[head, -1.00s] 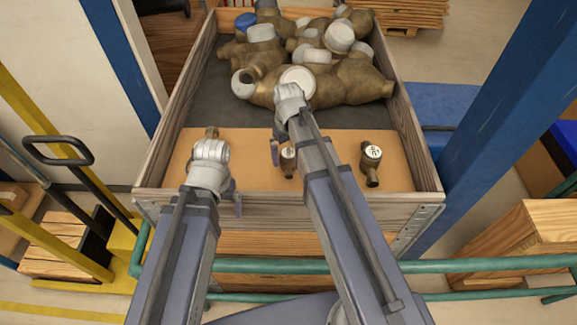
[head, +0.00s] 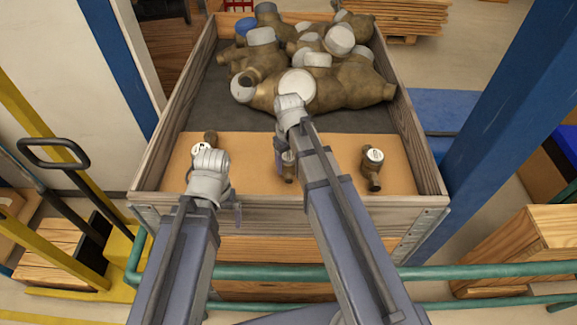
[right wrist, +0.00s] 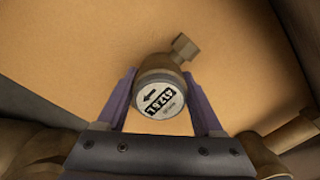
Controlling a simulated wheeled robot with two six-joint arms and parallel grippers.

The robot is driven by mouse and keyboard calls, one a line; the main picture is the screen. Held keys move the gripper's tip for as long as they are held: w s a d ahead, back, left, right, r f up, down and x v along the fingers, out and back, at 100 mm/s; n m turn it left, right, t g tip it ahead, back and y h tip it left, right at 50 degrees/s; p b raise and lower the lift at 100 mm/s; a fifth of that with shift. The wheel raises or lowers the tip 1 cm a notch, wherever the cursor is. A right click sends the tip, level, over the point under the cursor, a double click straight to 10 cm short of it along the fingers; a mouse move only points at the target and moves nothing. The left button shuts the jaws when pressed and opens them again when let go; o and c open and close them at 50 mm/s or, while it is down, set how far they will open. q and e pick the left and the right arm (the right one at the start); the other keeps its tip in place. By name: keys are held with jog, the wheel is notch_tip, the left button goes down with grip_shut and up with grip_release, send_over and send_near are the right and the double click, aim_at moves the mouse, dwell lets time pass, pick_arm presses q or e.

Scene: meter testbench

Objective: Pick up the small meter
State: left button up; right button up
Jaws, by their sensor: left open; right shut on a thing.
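Three small brass meters with white round dials sit on the tan board at the front of the wooden crate. The middle meter (head: 289,168) is between the purple fingers of my right gripper (head: 285,158), which is shut on it; my arm partly hides it. In the right wrist view its dial (right wrist: 160,98) faces the camera. The left meter (head: 201,150) is partly behind my open left gripper (head: 213,186). The right meter (head: 372,166) stands free.
Larger brass meters (head: 335,85) are piled on the dark back part of the crate. The crate's wooden walls (head: 415,130) surround the board. A green rail (head: 470,270) runs in front. A blue post (head: 500,120) stands at the right.

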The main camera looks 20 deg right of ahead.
grip_shut()
jog(key=shift+r, duration=0.15)
dwell(0.4)
notch_tip(320, 180, up, 10)
jog(key=p, duration=1)
